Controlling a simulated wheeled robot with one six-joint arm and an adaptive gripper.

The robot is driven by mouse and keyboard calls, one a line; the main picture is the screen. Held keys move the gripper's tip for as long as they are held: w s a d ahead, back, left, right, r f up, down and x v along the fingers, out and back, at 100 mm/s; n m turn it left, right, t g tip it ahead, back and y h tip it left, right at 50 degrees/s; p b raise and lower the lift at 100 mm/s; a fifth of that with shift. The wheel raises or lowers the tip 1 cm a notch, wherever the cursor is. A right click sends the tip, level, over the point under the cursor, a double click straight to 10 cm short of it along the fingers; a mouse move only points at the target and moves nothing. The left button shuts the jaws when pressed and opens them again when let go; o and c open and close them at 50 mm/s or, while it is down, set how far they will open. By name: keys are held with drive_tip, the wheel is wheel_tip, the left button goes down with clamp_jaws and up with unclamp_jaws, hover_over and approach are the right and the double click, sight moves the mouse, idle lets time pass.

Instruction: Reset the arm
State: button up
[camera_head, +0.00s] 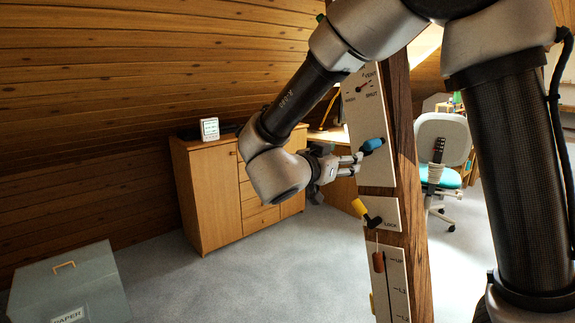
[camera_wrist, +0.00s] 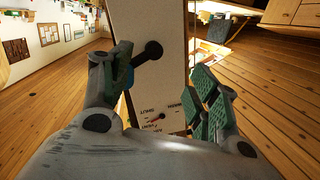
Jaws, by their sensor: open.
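My gripper (camera_head: 350,165) is open beside the white panel on the timber post (camera_head: 376,165). In the head view its fingertips point right, close to the blue-handled lever (camera_head: 372,145) on the upper panel (camera_head: 367,110). In the wrist view my gripper (camera_wrist: 170,85) has its fingers spread wide on either side of the panel (camera_wrist: 160,95), with nothing clearly held. The lever's dark knob and rod (camera_wrist: 150,52) show by the left finger, which hides part of the blue handle. I cannot tell whether finger and handle touch.
A wooden cabinet (camera_head: 212,195) stands behind, a grey paper bin (camera_head: 70,285) at lower left, an office chair (camera_head: 440,150) at right. Carpet between is clear.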

drive_tip(key=w+a+f+n+t+y, duration=0.2)
drive_tip(key=w+a+f+n+y, duration=0.25)
drive_tip(key=a+y, duration=0.35)
drive_tip(key=s+a+f+n+g+y, duration=0.3)
drive_tip(key=s+a+n+g+y, duration=0.15)
drive_tip(key=a+y, duration=0.35)
drive_tip(key=s+d+r+g+h, duration=0.1)
drive_tip(key=s+d, duration=0.7)
drive_tip(key=d, duration=0.3)
drive_tip(key=s+d+r+g+h, duration=0.1)
drive_tip(key=s+d+r+g, duration=0.1)
drive_tip(key=s+d, duration=0.7)
drive_tip(key=s+d+r+n+g+h, duration=0.1)
drive_tip(key=s+d+r+g+h, duration=0.1)
drive_tip(key=s+d, duration=0.6)
drive_tip(key=d, duration=0.6)
drive_tip(key=shift+s+r, duration=0.15)
drive_tip(key=shift+r, duration=0.1)
